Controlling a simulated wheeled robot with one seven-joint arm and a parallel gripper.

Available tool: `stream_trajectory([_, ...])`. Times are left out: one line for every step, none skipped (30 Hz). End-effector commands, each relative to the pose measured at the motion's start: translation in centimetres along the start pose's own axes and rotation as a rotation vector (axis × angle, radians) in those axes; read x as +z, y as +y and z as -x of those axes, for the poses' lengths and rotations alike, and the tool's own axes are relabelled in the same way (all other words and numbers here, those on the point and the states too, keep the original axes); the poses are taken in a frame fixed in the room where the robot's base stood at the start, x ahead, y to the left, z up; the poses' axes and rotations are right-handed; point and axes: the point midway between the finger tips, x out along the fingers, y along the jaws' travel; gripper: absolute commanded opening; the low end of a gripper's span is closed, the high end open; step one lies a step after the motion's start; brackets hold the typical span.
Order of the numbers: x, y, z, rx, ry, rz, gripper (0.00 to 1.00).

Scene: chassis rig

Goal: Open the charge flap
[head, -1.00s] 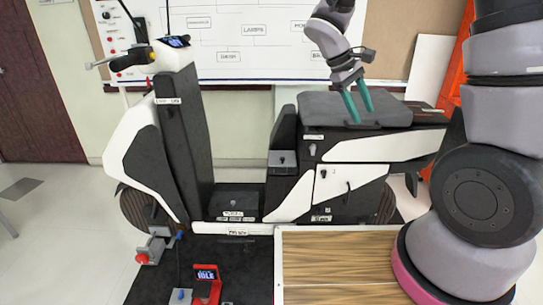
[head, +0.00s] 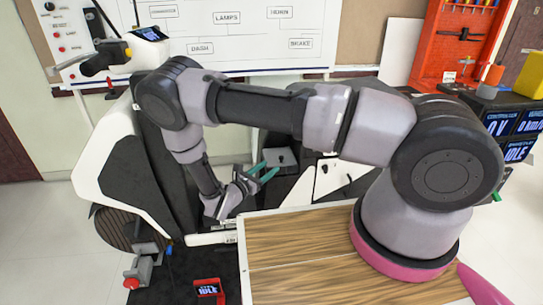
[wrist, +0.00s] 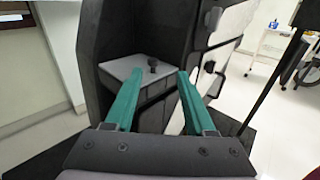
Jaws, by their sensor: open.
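A grey lid (head: 284,158) with a small black knob sits in the recess in front of the scooter's seat column. I take it for the charge flap, though no readable label confirms this. It lies closed in the wrist view (wrist: 122,70), with its knob (wrist: 153,66) standing up. My gripper (head: 267,171) is open and empty, at the lid's near side. In the wrist view my two teal fingertips (wrist: 160,75) point toward the lid, one on either side of the knob's line. I cannot tell whether they touch the lid.
The black and white scooter's front shield (head: 105,160) stands left of my forearm. A white side panel (head: 330,180) with small knobs is right of the lid. A wooden-topped platform (head: 300,265) lies below my arm. A small red display stand (head: 208,289) is at front left.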

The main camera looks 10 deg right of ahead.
Motion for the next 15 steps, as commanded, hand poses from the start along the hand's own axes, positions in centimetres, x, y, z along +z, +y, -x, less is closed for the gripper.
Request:
stream_trajectory([-0.6,0.0,0.2,0.022,-0.010,0.017,0.55])
stream_trajectory([-0.8,0.1,0.2,0.031,-0.013,0.022,0.55])
stream_trajectory([-1.1,0.1,0.2,0.040,-0.016,0.028,0.55])
stream_trajectory([-1.2,0.1,0.1,0.044,-0.018,0.031,0.55])
stream_trajectory([-1.2,0.1,0.0,0.046,-0.019,0.033,0.55])
stream_trajectory([-1.2,0.1,-0.3,0.046,-0.020,0.034,0.55])
stream_trajectory([-1.2,0.2,-0.6,0.046,-0.020,0.034,0.55])
stream_trajectory([-1.2,0.2,-1.0,0.045,-0.020,0.034,0.55])
stream_trajectory([-1.2,0.2,-1.6,0.044,-0.020,0.034,0.55])
stream_trajectory([-1.2,0.2,-2.1,0.043,-0.020,0.034,0.55])
stream_trajectory([-1.1,0.1,-2.6,0.042,-0.019,0.033,0.55])
stream_trajectory([-1.1,0.2,-3.4,0.042,-0.019,0.033,0.55])
stream_trajectory([-1.1,0.2,-4.0,0.041,-0.019,0.032,0.55])
stream_trajectory([-1.1,0.2,-4.6,0.041,-0.019,0.032,0.55])
stream_trajectory([-1.1,0.3,-5.5,0.042,-0.019,0.033,0.55])
